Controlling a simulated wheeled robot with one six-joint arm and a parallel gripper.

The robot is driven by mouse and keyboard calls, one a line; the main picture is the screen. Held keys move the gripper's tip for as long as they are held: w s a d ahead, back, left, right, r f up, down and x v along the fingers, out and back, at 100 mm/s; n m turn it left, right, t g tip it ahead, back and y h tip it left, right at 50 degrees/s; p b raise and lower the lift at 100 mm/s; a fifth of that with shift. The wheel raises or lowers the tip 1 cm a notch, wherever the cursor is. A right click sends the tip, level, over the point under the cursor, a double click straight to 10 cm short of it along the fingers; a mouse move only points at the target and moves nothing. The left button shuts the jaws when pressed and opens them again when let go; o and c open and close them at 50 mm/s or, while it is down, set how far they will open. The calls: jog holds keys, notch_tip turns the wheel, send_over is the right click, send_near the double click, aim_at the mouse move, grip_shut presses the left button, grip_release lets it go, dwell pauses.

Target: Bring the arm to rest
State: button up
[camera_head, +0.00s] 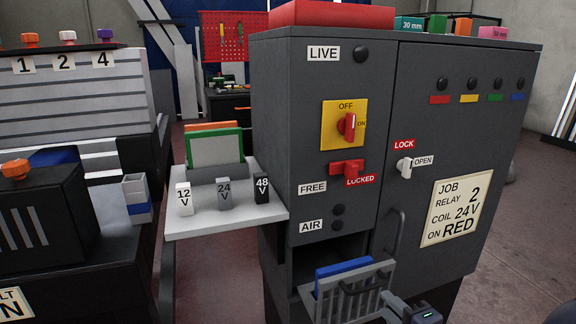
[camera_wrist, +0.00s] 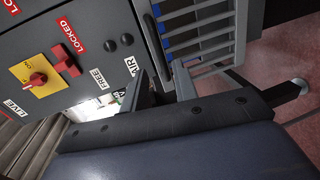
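My gripper (camera_wrist: 163,82) shows in the wrist view with two fingers apart and nothing between them. In the head view, part of my gripper (camera_head: 412,311) shows at the bottom edge, just in front and to the right of the grey slatted basket (camera_head: 345,300). The basket also shows in the wrist view (camera_wrist: 205,35), beyond the fingers. I cannot tell whether the fingers touch it. The rest of my arm is mostly out of view.
The grey cabinet (camera_head: 290,120) has a red knob (camera_head: 347,127) and a red latch (camera_head: 346,168). A blue plate (camera_head: 340,267) stands in the basket. A white shelf (camera_head: 225,223) at left bears the 12V, 24V and 48V blocks. Open floor lies at right.

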aim_at(368, 288)
jog(key=b+x, duration=0.2)
jog(key=x, duration=0.6)
jog(key=shift+a, duration=0.1)
